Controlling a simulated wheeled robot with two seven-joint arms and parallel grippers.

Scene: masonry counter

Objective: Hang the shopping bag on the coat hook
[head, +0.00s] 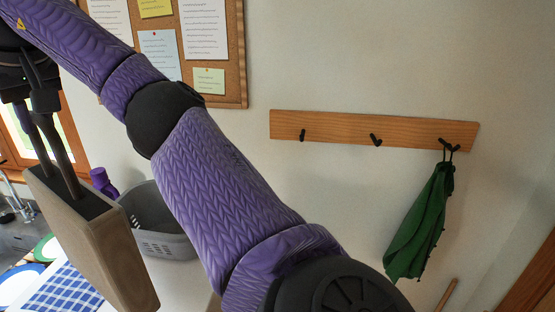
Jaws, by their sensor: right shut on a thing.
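The tan shopping bag (105,250) hangs at the lower left, slightly tilted, with a dark top and two long dark handles (57,150). My right gripper (32,98) is at the left edge, shut on the handles above the bag. My right arm crosses the picture in front of the wall. The coat hooks are on a wooden rail (340,130) on the wall, well to the right of the bag. The left hook (303,134) and middle hook (376,140) are bare. The right hook (447,145) carries a green folded umbrella (420,225). My left gripper is out of view.
A corkboard (237,50) with pinned notes hangs left of the rail. Below are a grey basket (165,243), a purple bottle (103,181) and a blue checked cloth (65,292), partly hidden. The wall around the two bare hooks is clear.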

